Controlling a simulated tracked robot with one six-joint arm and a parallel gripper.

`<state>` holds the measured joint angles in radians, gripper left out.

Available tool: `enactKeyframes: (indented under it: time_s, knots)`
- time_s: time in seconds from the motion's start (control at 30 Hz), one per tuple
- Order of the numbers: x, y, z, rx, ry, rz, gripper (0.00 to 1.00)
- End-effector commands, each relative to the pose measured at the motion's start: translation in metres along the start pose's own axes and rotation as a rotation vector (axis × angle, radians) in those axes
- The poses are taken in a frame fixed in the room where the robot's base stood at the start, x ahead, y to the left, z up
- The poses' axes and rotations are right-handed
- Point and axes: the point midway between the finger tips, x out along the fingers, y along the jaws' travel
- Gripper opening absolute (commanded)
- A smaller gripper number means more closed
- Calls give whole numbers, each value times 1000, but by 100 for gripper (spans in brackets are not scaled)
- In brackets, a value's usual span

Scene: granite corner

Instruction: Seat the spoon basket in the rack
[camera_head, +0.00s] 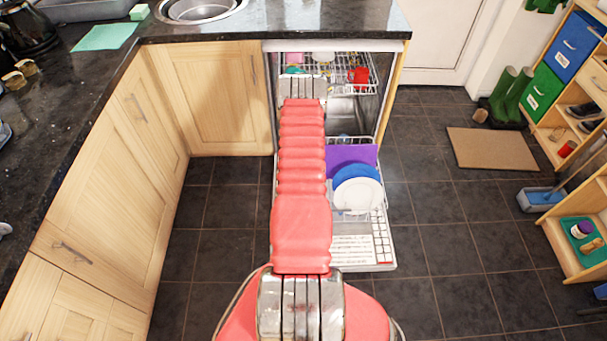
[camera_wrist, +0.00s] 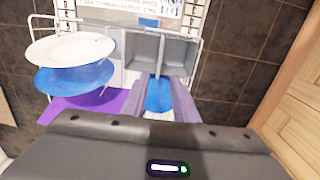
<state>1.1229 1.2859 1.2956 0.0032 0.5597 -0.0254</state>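In the wrist view, a grey open-topped basket (camera_wrist: 179,53) with two compartments side by side stands at the top centre, beyond my fingers. I take it to be the spoon basket; its compartments look empty. My gripper (camera_wrist: 162,82) points toward it with two purple-grey fingers spaced apart. A blue piece (camera_wrist: 158,96) fills the gap between them, below a thin pale strip. I cannot tell whether the fingers grip it. The lower rack (camera_wrist: 198,25) has white wire around the basket. In the head view, the lower rack (camera_head: 380,222) is pulled out; my arm hides the gripper and basket.
A white plate (camera_head: 357,195), a blue plate (camera_head: 345,174) and a purple board (camera_head: 350,156) stand in the rack, right of my arm. An upper rack (camera_head: 340,60) holds a red item (camera_head: 358,76). Cabinets (camera_head: 135,150) line the left.

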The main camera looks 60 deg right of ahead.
Motion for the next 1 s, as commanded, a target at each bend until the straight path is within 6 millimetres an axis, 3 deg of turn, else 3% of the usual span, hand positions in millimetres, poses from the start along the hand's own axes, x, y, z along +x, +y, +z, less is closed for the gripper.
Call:
enactKeyframes:
  time_s: [0.27, 1.0]
  knots:
    - [-23, 0, 0, 0, -1, 0, 27]
    - [-24, 0, 0, 0, -1, 0, 27]
